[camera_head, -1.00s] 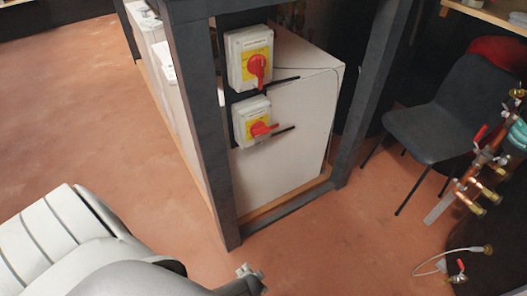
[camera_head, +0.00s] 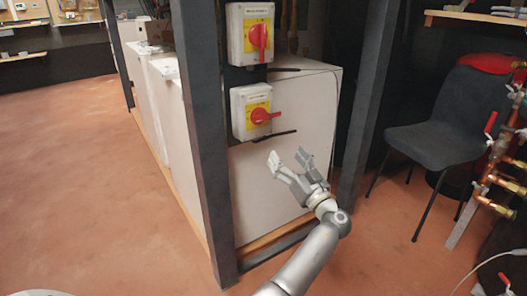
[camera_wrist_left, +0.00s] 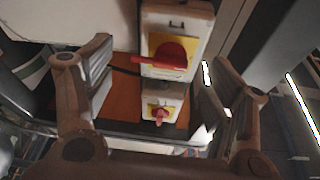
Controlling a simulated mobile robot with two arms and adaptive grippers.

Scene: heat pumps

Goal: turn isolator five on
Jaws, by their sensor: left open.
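Two grey isolator boxes with yellow plates and red rotary handles are mounted one above the other. The upper isolator (camera_head: 250,34) has its handle upright. The lower isolator (camera_head: 251,112) has its handle lying sideways, pointing right. Their labels are too small to read, so I cannot tell which is five. My left gripper (camera_head: 288,155) is open and empty, below and right of the lower isolator, in front of a white unit. In the left wrist view, the nearer isolator (camera_wrist_left: 175,38) with a sideways handle shows between the open fingers; the other (camera_wrist_left: 160,108) is farther off.
A dark upright post (camera_head: 204,150) stands just left of the isolators, and another post (camera_head: 365,100) stands to the right. The white unit (camera_head: 270,190) is behind my gripper. A dark chair (camera_head: 440,120) and copper pipework (camera_head: 497,165) are at the right.

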